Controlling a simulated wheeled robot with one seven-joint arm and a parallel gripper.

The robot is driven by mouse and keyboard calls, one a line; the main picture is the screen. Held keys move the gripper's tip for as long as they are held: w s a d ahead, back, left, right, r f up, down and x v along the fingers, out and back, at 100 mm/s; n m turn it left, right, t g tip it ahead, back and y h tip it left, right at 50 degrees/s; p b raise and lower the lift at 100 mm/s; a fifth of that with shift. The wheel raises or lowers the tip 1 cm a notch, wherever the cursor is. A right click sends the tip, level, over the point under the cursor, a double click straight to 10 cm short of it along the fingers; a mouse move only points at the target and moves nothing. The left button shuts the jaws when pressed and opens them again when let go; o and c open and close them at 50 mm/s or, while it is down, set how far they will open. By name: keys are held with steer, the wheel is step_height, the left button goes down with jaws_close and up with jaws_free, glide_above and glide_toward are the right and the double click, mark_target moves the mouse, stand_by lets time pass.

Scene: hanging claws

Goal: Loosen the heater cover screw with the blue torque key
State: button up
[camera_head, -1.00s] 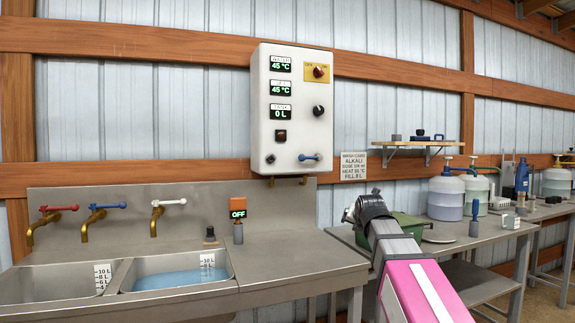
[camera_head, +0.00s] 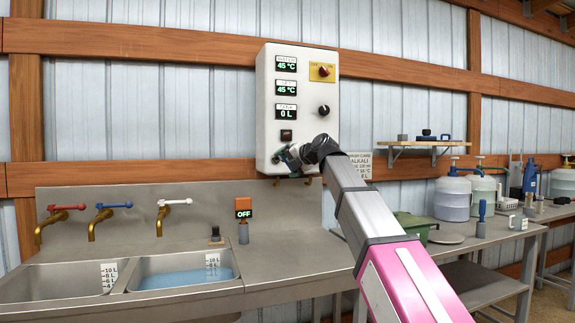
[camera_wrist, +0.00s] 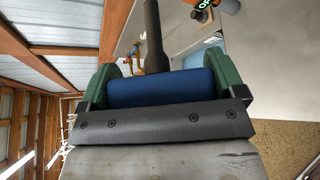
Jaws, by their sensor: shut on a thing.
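My gripper (camera_head: 290,156) is at the lower left front of the white heater box (camera_head: 296,95) on the wall. In the wrist view its green fingers (camera_wrist: 165,88) are shut on a blue handle (camera_wrist: 160,87), which I take as the blue torque key. A dark shaft (camera_wrist: 153,40) runs from the handle to the top edge of that view, where its end is cut off. A small dark round fitting (camera_head: 276,159) on the box, perhaps the cover screw, is close to the gripper. I cannot tell whether the key touches it.
The steel sink (camera_head: 185,268) with water is below left. An orange OFF display (camera_head: 243,208) stands on the counter. A green bin (camera_head: 412,226), a blue-handled tool (camera_head: 482,212) and large jugs (camera_head: 452,198) are on the right bench. A shelf (camera_head: 420,145) hangs above.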

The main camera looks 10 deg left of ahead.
steer(key=shift+s+d, duration=0.1)
steer(key=shift+w+a, duration=0.5)
steer(key=shift+w, duration=0.35)
steer(key=shift+w+a, duration=0.55)
steer(key=shift+w, duration=0.25)
steer(key=shift+w+a, duration=0.5)
steer(key=shift+w, duration=0.35)
steer(key=shift+w+a, duration=0.3)
steer(key=shift+w, duration=0.2)
steer(key=shift+w+a, duration=0.3)
steer(key=shift+w, duration=0.2)
steer(key=shift+n+h, duration=0.6)
steer(key=shift+n, duration=0.1)
steer(key=shift+w+d+f+n+t+h, duration=0.1)
steer(key=shift+n+t+h, duration=0.15)
steer(key=shift+n+h, duration=0.3)
steer(key=shift+d+n+t+h, duration=0.1)
steer(key=shift+n+t+h, duration=0.15)
steer(key=shift+n+h, duration=0.3)
steer(key=shift+a+n+t+h, duration=0.15)
steer(key=shift+n+t+h, duration=0.15)
steer(key=shift+h, duration=0.4)
